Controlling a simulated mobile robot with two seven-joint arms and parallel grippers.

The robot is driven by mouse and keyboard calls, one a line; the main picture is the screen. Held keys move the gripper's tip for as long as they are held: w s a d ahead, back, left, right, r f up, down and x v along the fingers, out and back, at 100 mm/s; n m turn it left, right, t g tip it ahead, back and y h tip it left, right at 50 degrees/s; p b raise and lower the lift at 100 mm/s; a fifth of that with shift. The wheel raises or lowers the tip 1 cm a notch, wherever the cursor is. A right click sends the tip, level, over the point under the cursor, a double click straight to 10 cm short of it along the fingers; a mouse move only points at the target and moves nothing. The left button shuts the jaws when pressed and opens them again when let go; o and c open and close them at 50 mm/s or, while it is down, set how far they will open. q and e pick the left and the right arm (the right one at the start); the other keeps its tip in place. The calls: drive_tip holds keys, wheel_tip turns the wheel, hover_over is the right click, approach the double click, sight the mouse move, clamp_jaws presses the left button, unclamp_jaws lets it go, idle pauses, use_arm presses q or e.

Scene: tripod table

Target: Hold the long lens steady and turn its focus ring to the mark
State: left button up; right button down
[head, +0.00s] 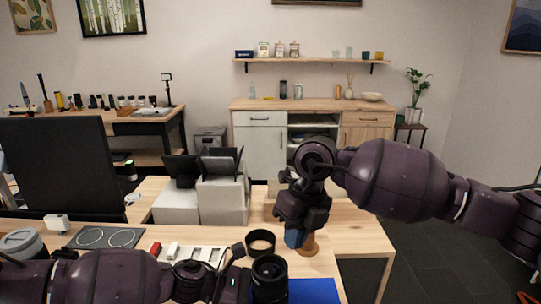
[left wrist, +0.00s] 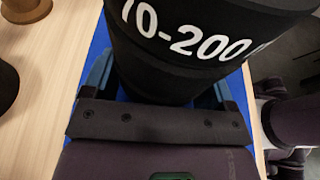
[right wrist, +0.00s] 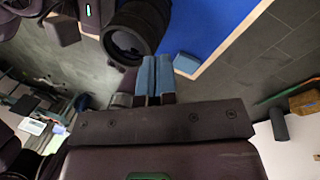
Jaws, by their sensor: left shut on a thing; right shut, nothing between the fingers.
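The long lens (head: 269,270) is a black barrel standing over a blue mat (head: 315,292) at the bottom of the head view. My left gripper (head: 240,284) is shut around its barrel. In the left wrist view the blue fingers of the left gripper (left wrist: 160,88) lie on either side of the lens (left wrist: 180,50), below white "0-200" lettering. My right gripper (head: 295,238) is shut and empty, pointing down behind and right of the lens. In the right wrist view its blue fingertips (right wrist: 154,77) touch each other, apart from the lens (right wrist: 130,38). The focus mark cannot be made out.
A black ring (head: 260,242) stands behind the lens. A turned wooden piece (head: 309,246) stands beside the right fingertips. A tray with small blocks (head: 190,253), a dark plate with two circles (head: 105,237) and a grey lidded container (head: 22,244) are at left. The tabletop ends right of the mat.

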use_arm(q)
drive_tip(key=o, duration=0.6)
drive_tip(key=shift+o, duration=0.2)
